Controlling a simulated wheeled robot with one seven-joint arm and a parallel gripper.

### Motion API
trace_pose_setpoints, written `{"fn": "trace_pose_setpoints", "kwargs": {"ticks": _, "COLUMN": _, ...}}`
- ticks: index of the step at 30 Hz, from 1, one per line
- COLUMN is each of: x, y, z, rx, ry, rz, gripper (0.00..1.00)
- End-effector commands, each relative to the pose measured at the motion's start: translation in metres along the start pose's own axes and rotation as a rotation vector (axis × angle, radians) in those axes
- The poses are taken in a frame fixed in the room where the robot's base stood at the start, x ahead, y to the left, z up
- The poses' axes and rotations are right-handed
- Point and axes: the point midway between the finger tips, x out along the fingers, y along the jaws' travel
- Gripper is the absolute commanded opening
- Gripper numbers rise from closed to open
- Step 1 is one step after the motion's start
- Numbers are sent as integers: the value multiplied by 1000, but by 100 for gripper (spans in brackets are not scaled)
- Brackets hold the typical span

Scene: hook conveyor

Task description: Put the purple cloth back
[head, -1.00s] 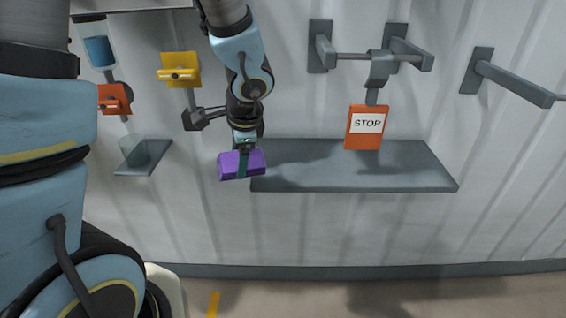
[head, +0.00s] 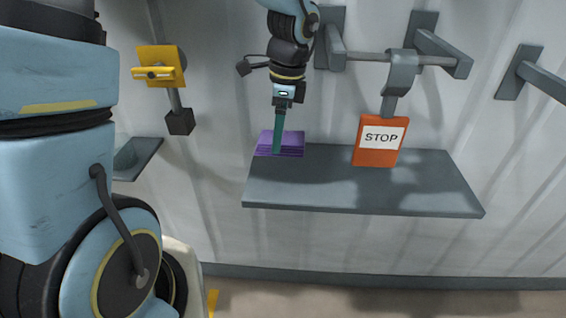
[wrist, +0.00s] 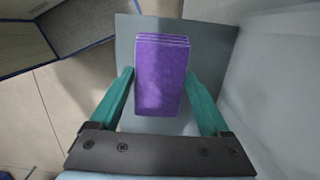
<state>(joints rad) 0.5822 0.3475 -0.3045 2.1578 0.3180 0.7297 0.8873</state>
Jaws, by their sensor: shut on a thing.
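The purple cloth (head: 292,148) is a folded, layered block at the left end of the grey shelf (head: 320,190) in the head view. My gripper (head: 278,148) points down and is shut on it. In the wrist view the cloth (wrist: 160,85) sits between the two green fingers of my gripper (wrist: 159,75), with a grey surface (wrist: 215,45) behind it. I cannot tell whether the cloth's underside touches the shelf or is just above it.
An orange STOP sign (head: 379,142) hangs from a grey hook (head: 401,75) on a rail above the shelf, right of the cloth. The shelf's right part is bare. A yellow fixture (head: 160,72) and a small grey ledge (head: 140,158) are on the wall at left.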

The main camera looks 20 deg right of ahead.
Motion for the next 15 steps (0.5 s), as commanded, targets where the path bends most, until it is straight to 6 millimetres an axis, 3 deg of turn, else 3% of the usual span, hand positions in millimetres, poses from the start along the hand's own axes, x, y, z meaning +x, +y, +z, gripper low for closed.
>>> {"fn": "trace_pose_setpoints", "kwargs": {"ticks": 4, "x": 26, "y": 1, "z": -3, "rx": 3, "ry": -3, "rz": 4, "gripper": 36}}
{"fn": "trace_pose_setpoints", "kwargs": {"ticks": 15, "x": 71, "y": 1, "z": -8, "rx": 2, "ry": -2, "rz": 2, "gripper": 36}}
